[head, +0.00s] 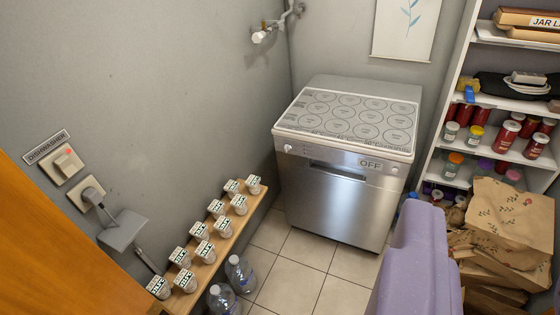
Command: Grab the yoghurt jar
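Several small glass jars with pale printed labels stand in two rows on a narrow wooden shelf along the left wall. They look like yoghurt jars, but the print is too small to read. The nearest jar (158,287) is at the lower left, and the farthest jar (253,184) is at the shelf's far end. Other jars, with red contents or coloured lids, stand on the white rack at the right, such as a red jar (506,135). My gripper is not in view.
A steel dishwasher (335,196) marked OFF stands at the back, topped by a panel (349,121) with round markings. Water bottles (240,272) stand on the tiled floor (300,285) below the wooden shelf (222,250). Paper bags (515,225) are piled at the right. Some floor is clear.

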